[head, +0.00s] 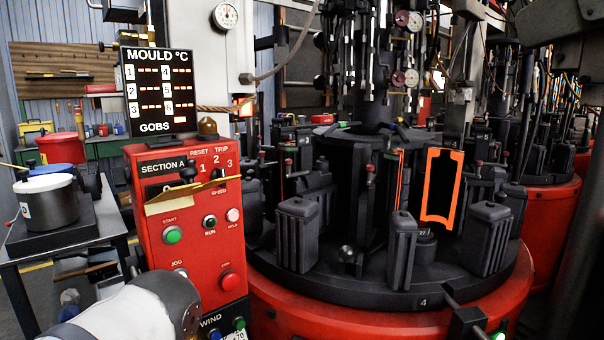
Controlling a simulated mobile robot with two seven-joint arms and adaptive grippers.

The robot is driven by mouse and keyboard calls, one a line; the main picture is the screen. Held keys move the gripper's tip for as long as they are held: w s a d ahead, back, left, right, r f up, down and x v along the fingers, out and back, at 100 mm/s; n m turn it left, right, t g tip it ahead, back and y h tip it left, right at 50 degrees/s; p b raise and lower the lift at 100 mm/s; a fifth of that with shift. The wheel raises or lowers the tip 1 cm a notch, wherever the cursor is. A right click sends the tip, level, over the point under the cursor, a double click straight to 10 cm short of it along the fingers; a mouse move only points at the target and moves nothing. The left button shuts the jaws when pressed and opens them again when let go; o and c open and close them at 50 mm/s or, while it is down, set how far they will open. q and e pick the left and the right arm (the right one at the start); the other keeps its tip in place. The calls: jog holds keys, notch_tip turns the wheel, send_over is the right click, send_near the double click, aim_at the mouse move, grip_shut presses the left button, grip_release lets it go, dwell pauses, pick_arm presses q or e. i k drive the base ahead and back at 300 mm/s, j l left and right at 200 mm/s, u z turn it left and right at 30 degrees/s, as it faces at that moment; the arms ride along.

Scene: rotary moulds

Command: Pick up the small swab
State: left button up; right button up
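I cannot clearly make out the small swab. A dark pot with a white top (48,203) stands on a black slab on the cart at the left. A blue-topped pot (57,170) stands behind it. A thin yellowish stick (12,166) reaches from the left edge towards the pots, and a short pale stick end (12,217) shows beside the nearer pot. Either could be a swab handle; their heads are hidden or too small to tell. A white link of my arm crosses the bottom left. Neither gripper shows.
The cart (88,238) has a lower shelf with loose items. A red control panel (190,225) with buttons and a brass-coloured tray (193,195) stands right of it. The rotary mould table (370,290) fills the right, with one mould glowing orange (441,187).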

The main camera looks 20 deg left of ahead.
aim_at(78, 119)
jog(key=u, duration=1.65)
